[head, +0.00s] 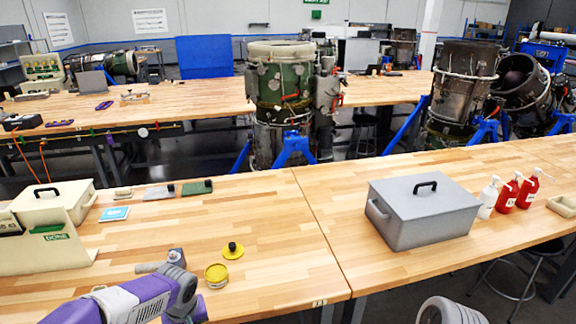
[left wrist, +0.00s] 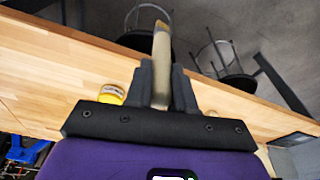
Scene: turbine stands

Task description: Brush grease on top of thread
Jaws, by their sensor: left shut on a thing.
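My left gripper (head: 178,265) is low over the near left table, with its purple arm coming in from the bottom left. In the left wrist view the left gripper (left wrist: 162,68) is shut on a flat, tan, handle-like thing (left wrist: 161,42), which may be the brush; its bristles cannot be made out. An open yellow tin (head: 216,276), likely the grease, stands just right of the gripper; it also shows in the left wrist view (left wrist: 111,94). A yellow lid (head: 232,252) with a black knob lies behind the tin. I cannot make out the thread. My right gripper is out of view.
A grey lidded box (head: 422,214) stands on the right table, with white (head: 488,198) and red bottles (head: 507,192) beside it. A cream box (head: 52,240) marked DONE is at left. Small flat items (head: 159,192) lie behind. The table's middle is clear.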

